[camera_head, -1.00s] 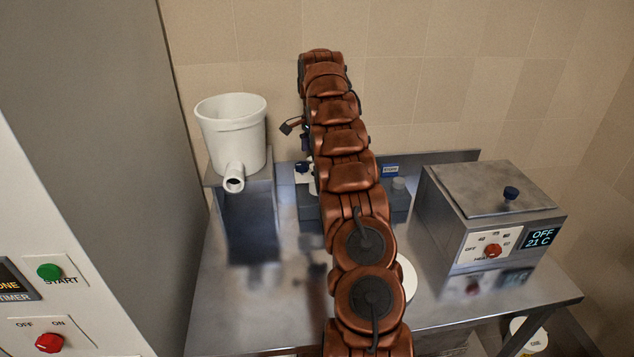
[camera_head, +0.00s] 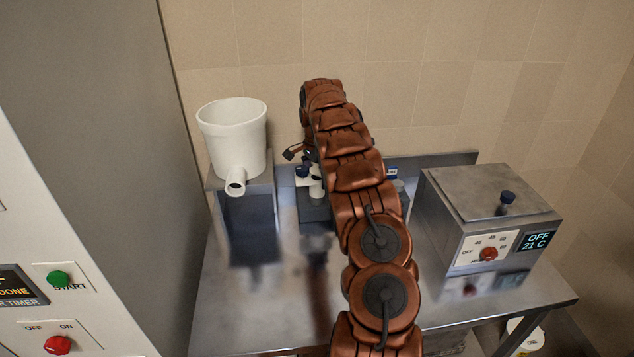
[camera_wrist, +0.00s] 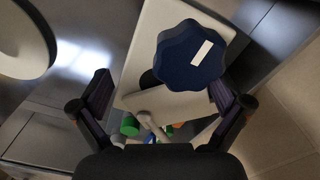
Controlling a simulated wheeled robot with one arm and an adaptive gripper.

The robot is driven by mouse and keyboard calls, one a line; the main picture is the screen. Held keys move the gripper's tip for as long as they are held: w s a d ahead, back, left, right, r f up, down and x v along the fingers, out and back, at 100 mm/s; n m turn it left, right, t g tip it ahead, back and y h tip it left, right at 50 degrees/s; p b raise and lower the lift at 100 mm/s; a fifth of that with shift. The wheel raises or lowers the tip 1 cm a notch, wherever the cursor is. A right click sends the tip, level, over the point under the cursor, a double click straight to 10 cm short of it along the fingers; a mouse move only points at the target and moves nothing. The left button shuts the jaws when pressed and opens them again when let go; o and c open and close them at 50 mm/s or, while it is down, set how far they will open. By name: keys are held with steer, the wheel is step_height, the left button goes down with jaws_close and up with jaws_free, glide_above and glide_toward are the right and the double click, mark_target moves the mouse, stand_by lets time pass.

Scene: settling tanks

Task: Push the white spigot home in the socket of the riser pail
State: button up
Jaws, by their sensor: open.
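The white riser pail (camera_head: 232,138) stands upright on a metal stand at the left of the bench. Its short open socket (camera_head: 236,181) juts out low at the front, with nothing in it. The white spigot (camera_head: 316,187) with a dark blue knob stands to the right of the pail, partly hidden by my arm. In the wrist view the lobed blue knob (camera_wrist: 190,55) with a white mark is large and close. My gripper (camera_wrist: 160,88) is open, its fingers apart on either side below the knob in the picture. I see no finger contact.
A steel heater box (camera_head: 490,215) with a red dial and a blue lid knob stands at the right. A grey cabinet with green (camera_head: 58,279) and red controls is at the left. Small green (camera_wrist: 130,126) and orange pieces show beyond my fingers. The front left bench is clear.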

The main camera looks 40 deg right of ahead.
steer(key=shift+f, duration=0.6)
steer(key=shift+c, duration=0.3)
steer(key=c, duration=1.1)
steer(key=shift+o, duration=0.2)
steer(key=shift+r, duration=0.1)
